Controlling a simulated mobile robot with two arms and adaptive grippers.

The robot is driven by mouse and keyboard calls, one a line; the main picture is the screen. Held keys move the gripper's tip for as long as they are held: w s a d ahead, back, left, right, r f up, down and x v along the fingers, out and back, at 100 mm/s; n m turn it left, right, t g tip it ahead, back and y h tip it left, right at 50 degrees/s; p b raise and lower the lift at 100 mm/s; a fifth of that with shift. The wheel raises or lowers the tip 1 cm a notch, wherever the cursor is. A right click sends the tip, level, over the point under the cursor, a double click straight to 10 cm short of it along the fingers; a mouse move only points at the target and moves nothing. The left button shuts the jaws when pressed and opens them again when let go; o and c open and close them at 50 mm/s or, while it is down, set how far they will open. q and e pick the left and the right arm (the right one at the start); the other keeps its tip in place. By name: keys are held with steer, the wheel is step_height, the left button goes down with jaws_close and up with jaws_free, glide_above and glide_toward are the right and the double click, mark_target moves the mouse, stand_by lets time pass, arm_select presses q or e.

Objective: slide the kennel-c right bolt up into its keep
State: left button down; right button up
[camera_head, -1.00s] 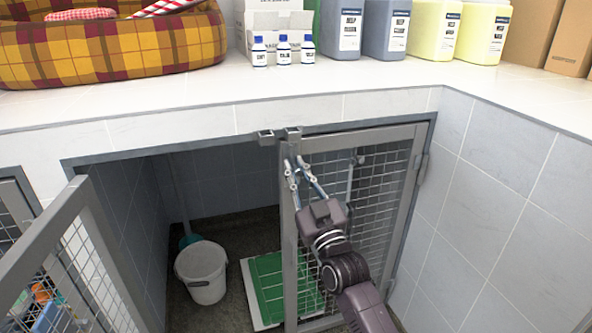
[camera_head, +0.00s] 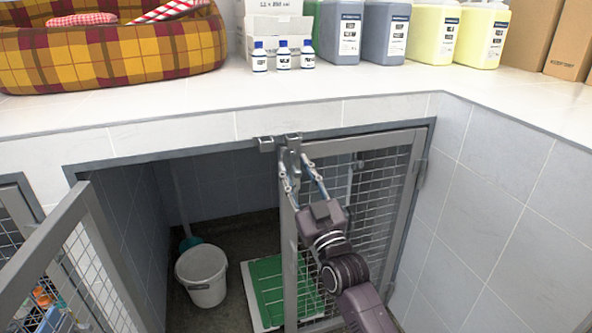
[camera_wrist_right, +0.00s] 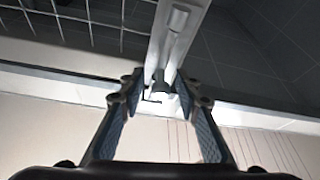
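The kennel door on the right (camera_head: 352,215) is a grey mesh panel in a metal frame, standing across the right half of the opening. Two small metal brackets sit at the opening's top edge, the left keep (camera_head: 266,144) and the right keep (camera_head: 292,139). My right gripper (camera_head: 295,163) is at the top of the door's left post, just below the right keep. Its fingers are spread. In the right wrist view, the bolt (camera_wrist_right: 159,82) lies between the fingertips with gaps visible. Whether its end is inside the keep is unclear. My left gripper is not in view.
Another mesh door (camera_head: 62,245) stands open at the left. A white bucket (camera_head: 203,275) and a green mat (camera_head: 267,285) are on the kennel floor. On the counter (camera_head: 190,120) are a plaid bed (camera_head: 115,55), small bottles and large jugs. A tiled wall is at right.

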steer(key=shift+f, duration=0.1)
steer(key=v, duration=1.2)
